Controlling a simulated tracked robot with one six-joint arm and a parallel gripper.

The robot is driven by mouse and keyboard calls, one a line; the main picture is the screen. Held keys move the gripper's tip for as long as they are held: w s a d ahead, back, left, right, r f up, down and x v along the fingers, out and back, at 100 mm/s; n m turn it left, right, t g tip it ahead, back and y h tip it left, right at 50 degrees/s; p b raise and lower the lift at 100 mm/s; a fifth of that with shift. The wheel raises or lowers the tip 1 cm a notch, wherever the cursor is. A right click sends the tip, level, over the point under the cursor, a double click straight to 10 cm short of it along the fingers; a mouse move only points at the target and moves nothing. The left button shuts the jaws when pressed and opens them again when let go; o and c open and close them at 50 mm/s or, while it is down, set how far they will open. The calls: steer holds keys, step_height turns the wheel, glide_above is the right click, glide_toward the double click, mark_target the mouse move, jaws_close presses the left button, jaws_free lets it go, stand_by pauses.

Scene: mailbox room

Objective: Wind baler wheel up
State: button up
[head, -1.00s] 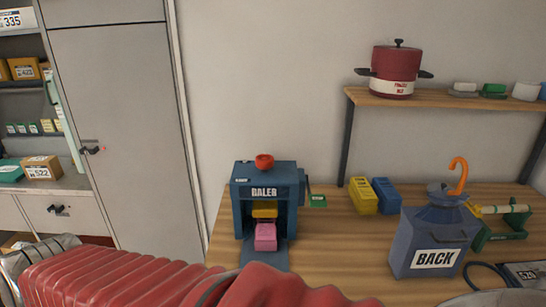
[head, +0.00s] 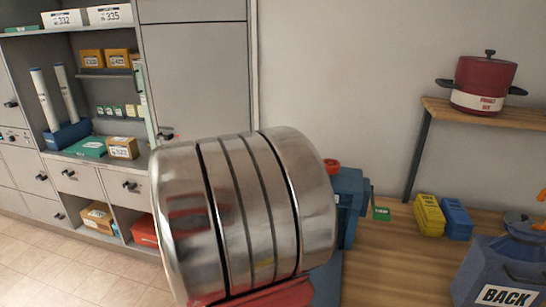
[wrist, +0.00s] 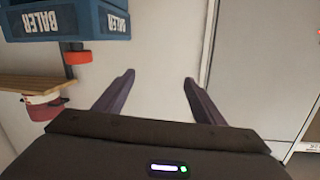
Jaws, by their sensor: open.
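The blue baler (head: 350,195) stands on the wooden table in the head view, mostly hidden behind my metal arm. Its red wheel (head: 331,166) sits on top and just shows past the arm. In the wrist view, which is upside down, the baler (wrist: 95,20) is at the upper left, with the red wheel (wrist: 77,57) on its top. My gripper (wrist: 158,78) is open and empty in the wrist view. The wheel is to the left of its fingers there, apart from them. The gripper cannot be made out in the head view.
A shelf (head: 480,112) with a red pot (head: 484,83) hangs at the right. Yellow (head: 429,216) and blue (head: 456,219) blocks and a blue-grey "BACK" container (head: 500,272) stand on the table (head: 395,265). Grey cabinets (head: 195,85) line the left.

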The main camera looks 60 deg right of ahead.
mark_target(339, 162)
steer(key=s+d+f+m+g, duration=0.1)
steer(key=s+d+m+g, duration=0.1)
steer(key=s+g, duration=0.2)
steer(key=s+d+f+m+g, duration=0.1)
steer(key=s+g, duration=0.3)
steer(key=s, duration=0.5)
steer(key=shift+s+d+f+m+g+y, duration=0.3)
steer(key=shift+s+d+m+y, duration=0.1)
steer(key=shift+m, duration=0.3)
steer(key=shift+d, duration=0.15)
steer(key=x, duration=1.3)
steer(key=shift+s+d+r, duration=0.1)
steer(key=shift+d, duration=0.15)
steer(key=shift+c, duration=0.2)
